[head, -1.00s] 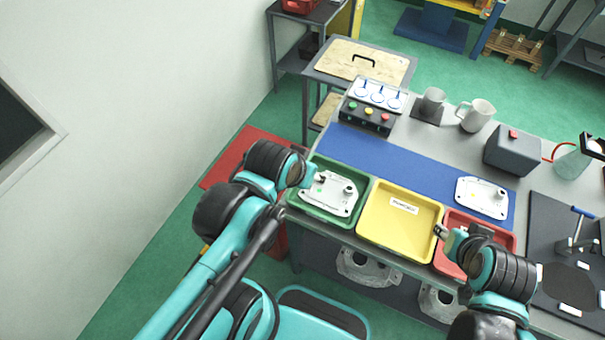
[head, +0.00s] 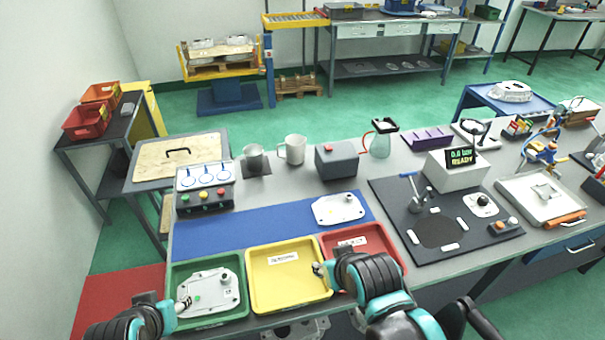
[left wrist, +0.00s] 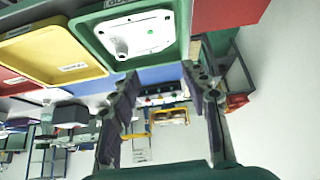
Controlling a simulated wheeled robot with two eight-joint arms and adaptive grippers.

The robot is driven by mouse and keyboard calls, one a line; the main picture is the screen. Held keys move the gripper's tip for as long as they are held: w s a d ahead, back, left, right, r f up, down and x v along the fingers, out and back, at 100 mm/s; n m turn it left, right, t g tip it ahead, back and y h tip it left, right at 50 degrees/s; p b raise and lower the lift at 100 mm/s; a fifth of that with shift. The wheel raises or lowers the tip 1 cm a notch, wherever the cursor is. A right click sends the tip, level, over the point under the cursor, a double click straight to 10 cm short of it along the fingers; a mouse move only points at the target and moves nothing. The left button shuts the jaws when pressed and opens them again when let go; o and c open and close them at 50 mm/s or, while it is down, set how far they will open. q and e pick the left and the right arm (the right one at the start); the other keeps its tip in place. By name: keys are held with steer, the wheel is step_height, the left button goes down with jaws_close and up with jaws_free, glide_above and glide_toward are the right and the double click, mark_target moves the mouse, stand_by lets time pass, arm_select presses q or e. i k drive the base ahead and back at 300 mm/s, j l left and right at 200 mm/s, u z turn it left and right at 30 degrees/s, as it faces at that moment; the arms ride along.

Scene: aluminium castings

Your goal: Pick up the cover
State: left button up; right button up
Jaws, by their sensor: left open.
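A pale metal cover casting (head: 210,292) with a green dot lies flat in the green tray (head: 240,314) at the lower left of the head view. The left wrist view shows this cover (left wrist: 135,36) in its tray at the top. A similar cover (head: 338,209) with a yellowish dot lies on the blue mat. My left gripper (head: 186,302) is at the left side of the green tray, close to the cover's left edge. Its fingers (left wrist: 160,78) are apart with nothing between them. My right gripper (head: 320,268) is over the yellow tray's right side; its finger opening is unclear.
An empty yellow tray (head: 252,298) and a red tray (head: 396,262) stand right of the green one. A black fixture plate (head: 395,205) is to the right.

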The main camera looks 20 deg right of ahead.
mark_target(337, 209)
steer(key=j+z, duration=0.1)
steer(key=z, duration=0.3)
steer(key=j+z, duration=0.1)
steer(key=z, duration=0.75)
steer(key=k+j+z, duration=0.1)
steer(key=z, duration=0.75)
steer(key=k+z, duration=0.15)
steer(key=z, duration=0.3)
